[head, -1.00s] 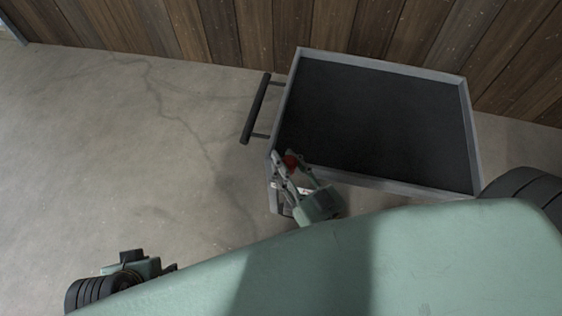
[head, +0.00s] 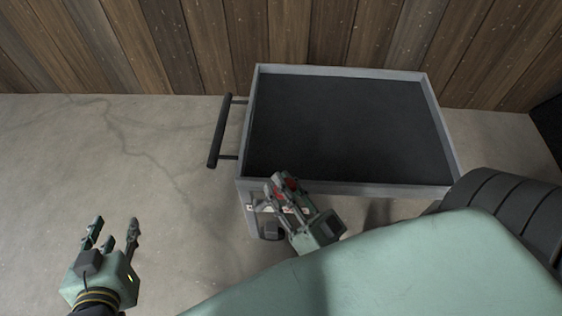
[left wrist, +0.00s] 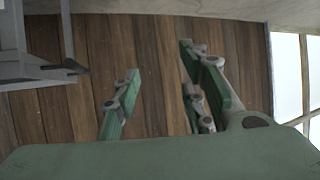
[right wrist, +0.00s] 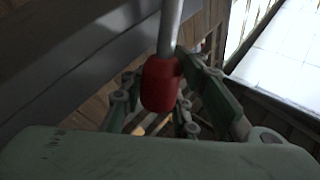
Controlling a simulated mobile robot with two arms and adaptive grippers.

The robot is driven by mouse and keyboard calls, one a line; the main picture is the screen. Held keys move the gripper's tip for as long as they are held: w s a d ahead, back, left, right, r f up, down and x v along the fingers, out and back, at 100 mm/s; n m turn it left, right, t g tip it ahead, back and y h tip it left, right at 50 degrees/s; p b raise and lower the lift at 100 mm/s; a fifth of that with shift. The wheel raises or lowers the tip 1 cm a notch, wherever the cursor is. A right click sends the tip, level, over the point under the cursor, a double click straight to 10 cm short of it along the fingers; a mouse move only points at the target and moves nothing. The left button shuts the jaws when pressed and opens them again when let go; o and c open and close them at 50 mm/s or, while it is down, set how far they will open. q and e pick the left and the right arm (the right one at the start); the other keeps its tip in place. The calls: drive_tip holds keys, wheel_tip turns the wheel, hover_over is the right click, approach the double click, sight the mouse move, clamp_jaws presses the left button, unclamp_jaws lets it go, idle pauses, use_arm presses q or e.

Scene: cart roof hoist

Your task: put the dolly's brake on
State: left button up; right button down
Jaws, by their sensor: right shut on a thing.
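The dolly (head: 345,186) is a grey-rimmed cart with a dark top and a black push handle (head: 219,132) on its left side. A brake lever with a red grip (right wrist: 160,84) on a grey rod shows in the right wrist view, between the fingers. My right gripper (head: 280,183) is at the dolly's near left corner, shut on the red grip. In the head view the gripper mostly hides the grip. My left gripper (head: 117,228) is open and empty over the floor at the lower left; its spread fingers also show in the left wrist view (left wrist: 157,75).
A plank wall (head: 150,45) stands right behind the dolly. The concrete floor (head: 150,150) left of the dolly is clear. A caster wheel (head: 270,230) shows under the dolly's near left corner.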

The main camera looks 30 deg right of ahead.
use_arm(q)
drive_tip(key=shift+c, duration=0.3)
